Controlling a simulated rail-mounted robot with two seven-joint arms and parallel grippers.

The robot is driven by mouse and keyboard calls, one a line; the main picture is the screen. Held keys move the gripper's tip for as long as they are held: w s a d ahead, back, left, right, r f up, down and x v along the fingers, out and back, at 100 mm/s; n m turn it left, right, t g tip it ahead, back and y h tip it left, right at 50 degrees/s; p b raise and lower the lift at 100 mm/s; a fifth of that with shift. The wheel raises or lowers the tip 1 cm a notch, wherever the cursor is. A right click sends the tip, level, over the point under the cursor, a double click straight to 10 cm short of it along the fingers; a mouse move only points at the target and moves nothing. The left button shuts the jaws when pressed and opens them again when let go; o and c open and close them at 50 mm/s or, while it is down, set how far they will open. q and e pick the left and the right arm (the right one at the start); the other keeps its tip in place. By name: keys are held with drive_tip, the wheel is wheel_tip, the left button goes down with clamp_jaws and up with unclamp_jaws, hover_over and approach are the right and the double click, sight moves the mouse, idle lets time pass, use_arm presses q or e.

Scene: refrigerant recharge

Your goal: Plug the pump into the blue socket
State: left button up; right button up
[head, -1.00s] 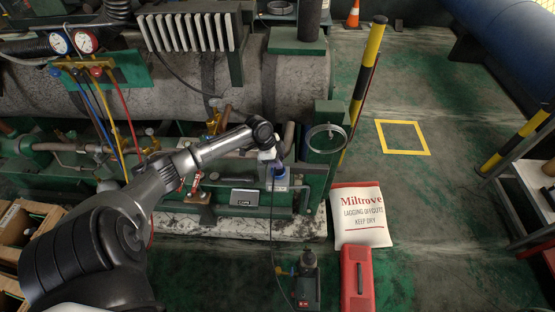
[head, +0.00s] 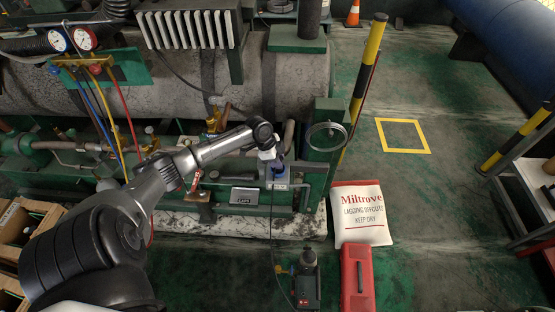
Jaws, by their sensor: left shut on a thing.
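My left gripper (head: 270,154) points down at the blue socket (head: 281,171) on the green machine frame. It is shut on what looks like the pump's plug, which the fingers mostly hide. A dark cord (head: 272,225) hangs from the gripper to the floor by the pump. The gripper overlaps the socket's left and upper part, and I cannot tell whether the plug is inside it or just against it. The pump (head: 307,282) is a small dark unit standing upright on the floor below. My right gripper is not in view.
A white sack (head: 361,216) and a red case (head: 357,280) lie right of the pump. A ring-shaped fitting (head: 326,136) and a striped post (head: 368,70) stand right of the socket. Gauges with coloured hoses (head: 72,38) hang at upper left.

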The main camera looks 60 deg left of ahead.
use_arm(q)
drive_tip(key=shift+f, duration=0.6)
drive_tip(key=shift+f+b, duration=0.3)
drive_tip(key=shift+f, duration=0.1)
drive_tip(key=o, duration=0.9)
drive_tip(key=shift+p+v, duration=2.4)
drive_tip(key=shift+v, duration=4.55)
